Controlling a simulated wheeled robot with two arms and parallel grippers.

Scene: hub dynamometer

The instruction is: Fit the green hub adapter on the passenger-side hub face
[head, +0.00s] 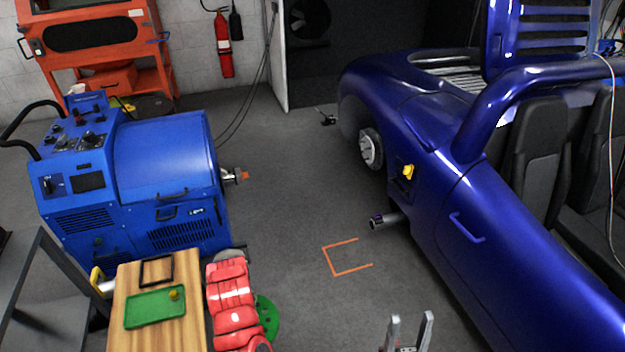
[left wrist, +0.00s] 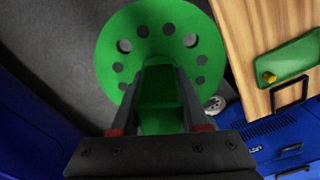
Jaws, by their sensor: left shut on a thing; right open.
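The green hub adapter (left wrist: 160,45) is a flat round disc with several holes. In the left wrist view my left gripper (left wrist: 160,75) is shut on a green block at the disc's middle. In the head view the disc (head: 268,318) shows beside my red left arm, which hides part of it and the left gripper. A metal hub face (head: 371,148) shows on the near side of the blue car (head: 500,220), well apart from the adapter. My right gripper (head: 408,330) is open and empty at the bottom, its two fingers upright.
A blue dynamometer (head: 165,160) with a protruding shaft (head: 232,176) stands at the left. A wooden table (head: 190,330) holds a green tray (head: 150,310) and a black frame (head: 157,271). Orange floor marks (head: 335,262) lie on clear floor. A metal tube (head: 382,221) juts out near the car.

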